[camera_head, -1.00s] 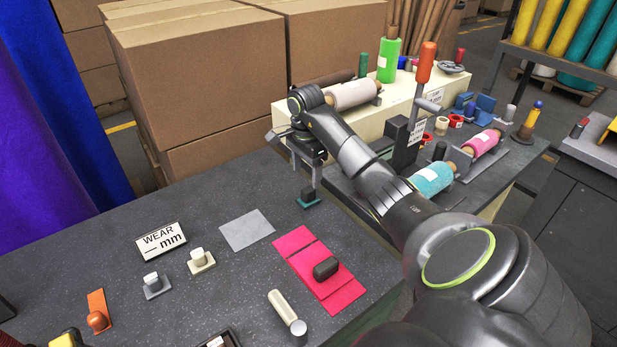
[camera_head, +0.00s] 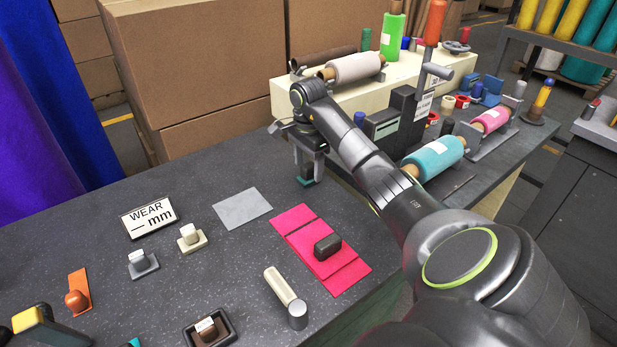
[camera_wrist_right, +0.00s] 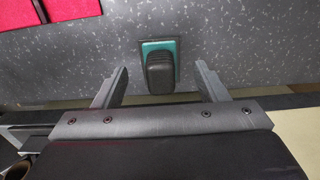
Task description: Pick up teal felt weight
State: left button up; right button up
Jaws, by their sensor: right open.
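The teal felt weight (camera_head: 306,182) is a small block with a teal base and a dark, rounded grip. It stands on the dark speckled table, near the table's far edge. In the right wrist view the weight (camera_wrist_right: 160,72) shows between the two fingers, with its teal base partly hidden under the dark grip. My right gripper (camera_head: 308,166) points down over the weight and is open. In the right wrist view the fingers of the gripper (camera_wrist_right: 161,80) lie on either side of the grip, with a gap on both sides. My left gripper is not in view.
Pink felt pieces (camera_head: 301,231) with a black block (camera_head: 327,247) lie nearby. A grey felt square (camera_head: 242,208), a WEAR sign (camera_head: 148,217) and smaller weights are to the left. A cream bench (camera_head: 290,99) with a white roll (camera_head: 355,67) stands behind. A teal roll (camera_head: 436,157) lies right of my arm.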

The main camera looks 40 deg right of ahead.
aim_at(309, 164)
jog(key=shift+d+f+b, duration=0.1)
jog(key=shift+f+b, duration=0.35)
jog(key=shift+f, duration=0.35)
jog(key=shift+f+b, duration=0.55)
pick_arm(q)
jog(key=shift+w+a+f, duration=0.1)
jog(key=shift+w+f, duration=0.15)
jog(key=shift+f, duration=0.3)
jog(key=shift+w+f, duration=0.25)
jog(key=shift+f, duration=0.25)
pick_arm(e)
jog(key=c, duration=1.3)
jog(key=shift+r, duration=0.15)
pick_arm(q)
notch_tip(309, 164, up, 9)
jog(key=p, duration=1)
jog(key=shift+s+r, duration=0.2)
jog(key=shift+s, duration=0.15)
pick_arm(e)
notch_tip(309, 164, up, 10)
jog(key=shift+f, duration=0.1)
